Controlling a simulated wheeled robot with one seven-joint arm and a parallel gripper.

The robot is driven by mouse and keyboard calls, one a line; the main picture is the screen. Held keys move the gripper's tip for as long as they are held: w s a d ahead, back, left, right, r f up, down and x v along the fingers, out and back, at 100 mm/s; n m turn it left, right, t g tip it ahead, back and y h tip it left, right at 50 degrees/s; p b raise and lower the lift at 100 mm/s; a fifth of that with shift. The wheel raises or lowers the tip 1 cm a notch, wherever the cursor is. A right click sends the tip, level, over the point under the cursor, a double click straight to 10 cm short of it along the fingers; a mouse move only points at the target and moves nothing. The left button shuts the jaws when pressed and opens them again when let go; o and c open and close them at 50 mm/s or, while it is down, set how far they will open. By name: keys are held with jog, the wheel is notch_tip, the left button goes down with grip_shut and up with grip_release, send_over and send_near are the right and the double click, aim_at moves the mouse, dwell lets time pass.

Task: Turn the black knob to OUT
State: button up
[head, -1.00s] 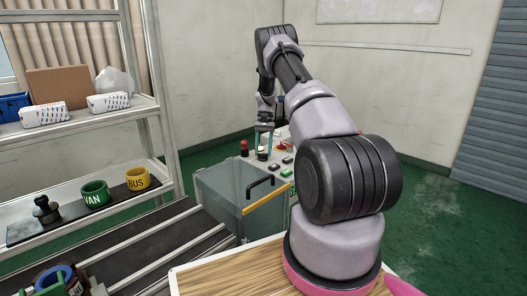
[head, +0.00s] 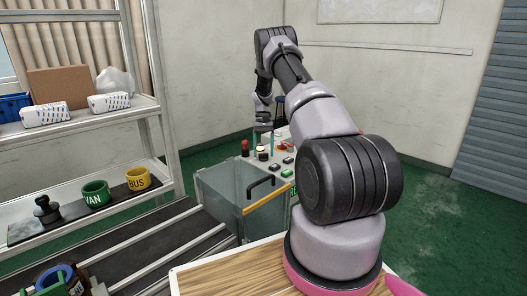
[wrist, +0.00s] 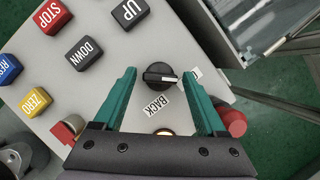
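The line lies nearly level in the wrist view, with one end toward a small white label (wrist: 196,73) mostly covered by my right finger. A label reading BACK (wrist: 158,105) sits just below the knob. My gripper (wrist: 159,73) is open, with one teal finger on each side of the knob and a visible gap to both. In the head view my gripper (head: 263,141) is over the panel; I cannot make out the knob there.
STOP (wrist: 53,16), UP (wrist: 130,9), DOWN (wrist: 84,53) and ZERO (wrist: 37,101) buttons share the panel. A red button (wrist: 235,122) is close to my right finger. A clear-walled box (head: 228,200) with a black handle stands in front. A shelf with rings is at left.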

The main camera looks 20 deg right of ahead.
dwell(0.3)
jog(key=v, duration=1)
jog(key=shift+r, duration=0.4)
jog(key=shift+d, duration=0.1)
jog(key=s+a+r+t, duration=0.2)
jog(key=s+a+r, duration=0.25)
jog(key=r, duration=0.45)
jog(key=s+a+r+t, duration=0.25)
jog(key=s+r, duration=0.25)
jog(key=r, duration=0.4)
jog(key=s+a+r+t, duration=0.1)
jog(key=s+a+r, duration=0.35)
jog(key=r, duration=0.45)
jog(key=s+a+t, duration=0.3)
jog(key=s+a, duration=0.1)
jog(key=s, duration=0.9)
jog(key=s+a+r+t, duration=0.1)
jog(key=s+a+t, duration=0.2)
jog(key=s, duration=1.1)
jog(key=shift+a+n, duration=0.3)
jog(key=shift+a, duration=0.55)
